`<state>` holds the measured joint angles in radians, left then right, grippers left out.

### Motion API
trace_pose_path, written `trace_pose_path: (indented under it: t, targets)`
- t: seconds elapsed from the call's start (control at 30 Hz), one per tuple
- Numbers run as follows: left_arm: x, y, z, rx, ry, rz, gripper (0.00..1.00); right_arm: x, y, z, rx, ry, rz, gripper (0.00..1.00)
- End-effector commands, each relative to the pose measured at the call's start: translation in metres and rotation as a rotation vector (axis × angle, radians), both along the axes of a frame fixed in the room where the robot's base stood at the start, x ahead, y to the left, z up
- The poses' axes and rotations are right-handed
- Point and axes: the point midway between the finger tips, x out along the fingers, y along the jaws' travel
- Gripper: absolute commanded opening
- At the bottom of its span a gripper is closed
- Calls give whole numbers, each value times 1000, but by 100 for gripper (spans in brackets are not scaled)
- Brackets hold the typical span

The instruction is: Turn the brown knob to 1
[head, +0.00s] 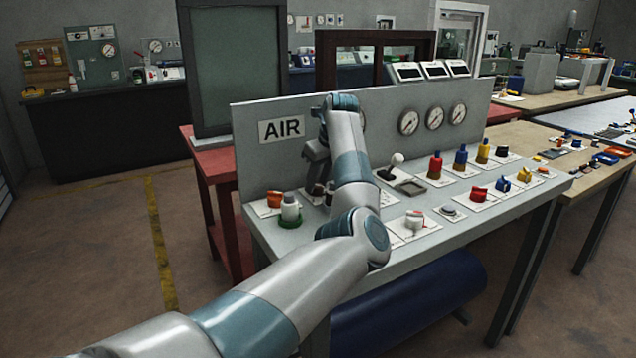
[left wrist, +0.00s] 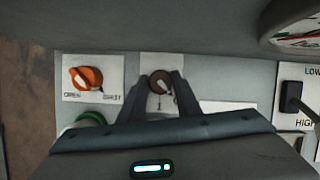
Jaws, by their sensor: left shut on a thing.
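The brown knob (left wrist: 160,81) sits on a white plate marked 1 in the left wrist view. It has a pale pointer line, which appears to point up and slightly left or down-right; I cannot tell which end is the pointer. My left gripper (left wrist: 160,88) is over the plate with its two dark fingers on either side of the knob, shut on it. In the head view my left arm comes across the panel and the gripper (head: 318,185) is at the knob, mostly hiding it. My right gripper is in neither view.
An orange knob (left wrist: 86,77) on an open/shut plate lies left of the brown one. A green-ringed knob (head: 290,210) stands close by at the front. A lever switch (head: 394,165) and gauges (head: 409,123) are to the right. The upright AIR panel (head: 258,155) rises behind.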

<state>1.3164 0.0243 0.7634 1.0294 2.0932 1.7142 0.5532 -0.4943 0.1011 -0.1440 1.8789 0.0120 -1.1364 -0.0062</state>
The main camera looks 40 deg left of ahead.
Motion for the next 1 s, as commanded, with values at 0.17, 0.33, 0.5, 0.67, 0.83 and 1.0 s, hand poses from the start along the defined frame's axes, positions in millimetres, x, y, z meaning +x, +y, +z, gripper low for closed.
trace_pose_path:
  t: [0.17,0.33,0.5,0.67,0.83,1.0]
  targets:
    - [0,0,-1,-1,-3,-76,8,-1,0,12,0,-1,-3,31]
    - [0,-1,-2,-3,-4,-190,8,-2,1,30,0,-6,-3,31]
    - [-1,1,-2,-2,-5,-332,8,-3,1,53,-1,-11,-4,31]
    - [-1,1,-2,-1,-5,-469,8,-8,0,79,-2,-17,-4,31]
    - [-2,2,-2,-1,-5,-595,8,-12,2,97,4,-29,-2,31]
    - [-2,3,-1,-2,-3,-687,8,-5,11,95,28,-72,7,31]
